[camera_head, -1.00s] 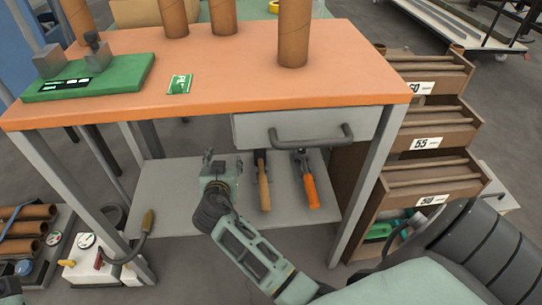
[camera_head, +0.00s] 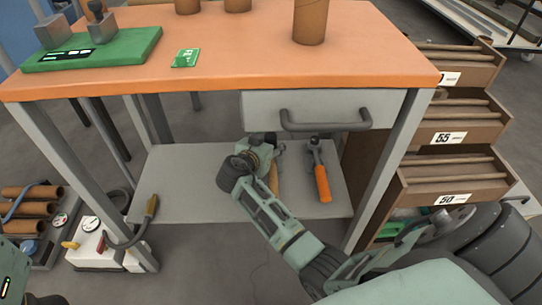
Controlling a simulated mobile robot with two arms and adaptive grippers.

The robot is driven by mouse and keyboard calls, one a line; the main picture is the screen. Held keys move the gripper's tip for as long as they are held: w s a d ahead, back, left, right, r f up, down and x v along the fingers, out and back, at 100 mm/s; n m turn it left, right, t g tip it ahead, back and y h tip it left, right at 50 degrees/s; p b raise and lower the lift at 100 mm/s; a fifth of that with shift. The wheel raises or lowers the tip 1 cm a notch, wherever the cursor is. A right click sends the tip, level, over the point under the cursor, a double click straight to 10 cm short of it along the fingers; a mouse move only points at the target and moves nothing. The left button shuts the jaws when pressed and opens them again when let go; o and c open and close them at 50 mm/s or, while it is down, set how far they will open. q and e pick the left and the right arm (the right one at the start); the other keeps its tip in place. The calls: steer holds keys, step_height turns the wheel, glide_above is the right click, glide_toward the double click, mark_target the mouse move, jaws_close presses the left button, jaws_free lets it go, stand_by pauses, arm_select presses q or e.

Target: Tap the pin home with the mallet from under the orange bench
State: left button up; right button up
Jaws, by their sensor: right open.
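The orange bench (camera_head: 230,72) has a grey lower shelf (camera_head: 180,190). A tool with a wooden handle (camera_head: 274,180), seemingly the mallet, lies on the shelf; my right gripper hides its head. On the bench, a green fixture (camera_head: 90,55) carries two grey blocks. A small dark upright piece (camera_head: 95,8) on the right block may be the pin. My left gripper is out of view.
A drawer (camera_head: 315,108) with a dark handle hangs above the shelf. Brown tubes (camera_head: 310,22) and a green card (camera_head: 185,58) are on the benchtop. Brown trays (camera_head: 450,135) stand close at the right. A white box with gauges (camera_head: 95,245) sits on the floor at left.

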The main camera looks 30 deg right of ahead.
steer(key=shift+r, duration=0.1)
jaws_close()
stand_by(0.4)
